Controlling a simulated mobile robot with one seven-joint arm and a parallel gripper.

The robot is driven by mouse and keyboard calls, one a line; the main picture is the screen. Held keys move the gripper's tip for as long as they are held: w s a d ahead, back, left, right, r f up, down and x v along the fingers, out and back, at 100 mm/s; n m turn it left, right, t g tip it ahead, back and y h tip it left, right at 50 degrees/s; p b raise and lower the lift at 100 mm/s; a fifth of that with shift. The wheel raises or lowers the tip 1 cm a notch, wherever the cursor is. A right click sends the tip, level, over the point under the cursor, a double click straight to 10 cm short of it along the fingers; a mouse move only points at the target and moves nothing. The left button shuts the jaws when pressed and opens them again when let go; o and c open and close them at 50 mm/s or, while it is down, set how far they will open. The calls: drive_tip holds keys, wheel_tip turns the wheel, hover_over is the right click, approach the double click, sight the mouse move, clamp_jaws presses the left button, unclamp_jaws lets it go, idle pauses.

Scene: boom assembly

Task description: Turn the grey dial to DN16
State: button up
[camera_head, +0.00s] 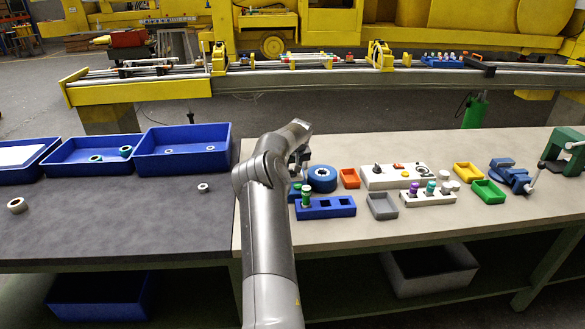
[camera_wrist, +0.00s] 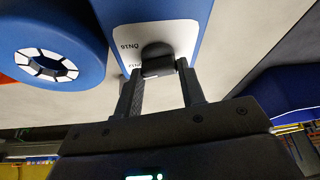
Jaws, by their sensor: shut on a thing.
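The dial (camera_wrist: 157,58) is a dark grey knob on a white plate (camera_wrist: 178,34) in the wrist view. The plate is on the face of a blue housing (camera_wrist: 116,20). A label reading DN16, upside down, is left of the knob, and a second label below it is partly hidden. My gripper (camera_wrist: 160,72) has one finger on each side of the knob and is shut on it. Which label the dial points to cannot be told. In the head view my gripper (camera_head: 299,162) is beside the blue round head (camera_head: 322,178), and the dial is hidden there.
The round head with its ring of dark jaws (camera_wrist: 46,64) is close left of my gripper in the wrist view. A blue block with holes (camera_head: 340,207) stands in front. An orange tray (camera_head: 349,178), a grey tray (camera_head: 382,206) and a white control box (camera_head: 378,178) are to the right.

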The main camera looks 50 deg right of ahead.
drive_tip(key=shift+c, duration=0.8)
drive_tip(key=shift+m, duration=0.3)
drive_tip(key=m, duration=0.2)
drive_tip(key=shift+w+m+g+h, duration=0.1)
drive_tip(key=shift+m+g+h, duration=0.2)
drive_tip(key=shift+g+h, duration=0.1)
drive_tip(key=shift+a+m+g+h, duration=0.1)
drive_tip(key=shift+m+g+h, duration=0.5)
drive_tip(key=shift+m, duration=1.5)
drive_tip(key=o, duration=1)
